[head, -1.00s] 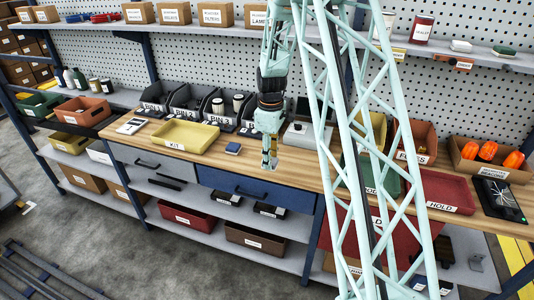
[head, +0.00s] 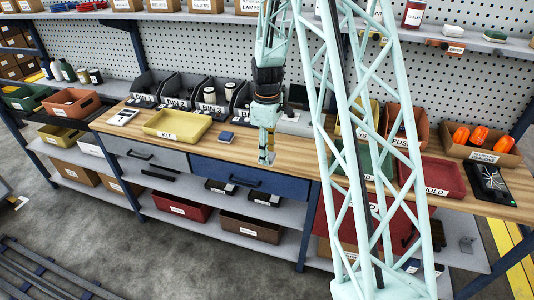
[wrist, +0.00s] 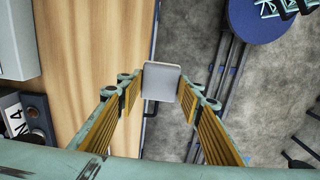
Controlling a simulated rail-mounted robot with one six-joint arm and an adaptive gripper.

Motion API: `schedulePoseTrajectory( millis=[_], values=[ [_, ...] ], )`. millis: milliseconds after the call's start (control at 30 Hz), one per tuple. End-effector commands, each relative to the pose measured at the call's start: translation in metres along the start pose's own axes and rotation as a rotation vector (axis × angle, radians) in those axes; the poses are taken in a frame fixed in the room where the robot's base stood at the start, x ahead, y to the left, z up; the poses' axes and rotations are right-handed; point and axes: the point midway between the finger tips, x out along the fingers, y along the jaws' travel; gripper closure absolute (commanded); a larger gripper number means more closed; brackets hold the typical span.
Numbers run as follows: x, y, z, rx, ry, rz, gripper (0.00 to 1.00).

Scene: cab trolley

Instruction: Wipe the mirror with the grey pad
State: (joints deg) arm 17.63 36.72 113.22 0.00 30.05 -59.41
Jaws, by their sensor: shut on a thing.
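My gripper (head: 267,150) hangs low by the front edge of the wooden bench (head: 318,155), above the blue drawer. In the wrist view its two fingers (wrist: 161,105) are closed in on a light grey pad (wrist: 161,80), held at the fingertips. The pad also shows small below the gripper in the head view (head: 267,159). In the wrist view it appears over the bench's front edge, with floor on the right; its height above the wood is unclear. I cannot make out a mirror for certain; my arm hides part of the bench's back.
A yellow kit tray (head: 177,125) and a small blue block (head: 226,136) lie left of my gripper. Dark bins (head: 213,99) line the back. A grey box (head: 297,123) stands behind, and red hold tray (head: 432,177) to the right. Bare wood lies around my gripper.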

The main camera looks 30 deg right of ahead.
Motion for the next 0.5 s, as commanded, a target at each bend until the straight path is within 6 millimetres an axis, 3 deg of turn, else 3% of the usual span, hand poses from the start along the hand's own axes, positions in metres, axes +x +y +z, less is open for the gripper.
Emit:
schedulePoseTrajectory(
  millis=[100,133,233,500],
  values=[
    [0.0,0.0001,-0.0001,0.0,0.0,0.0,0.79],
    [0.0,0.0,-0.0001,0.0,0.0,0.0,0.68],
    [0.0,0.0001,-0.0001,0.0,0.0,0.0,0.75],
    [-0.001,-0.0005,-0.0041,0.014,0.0,0.0,0.75]
  ],
)
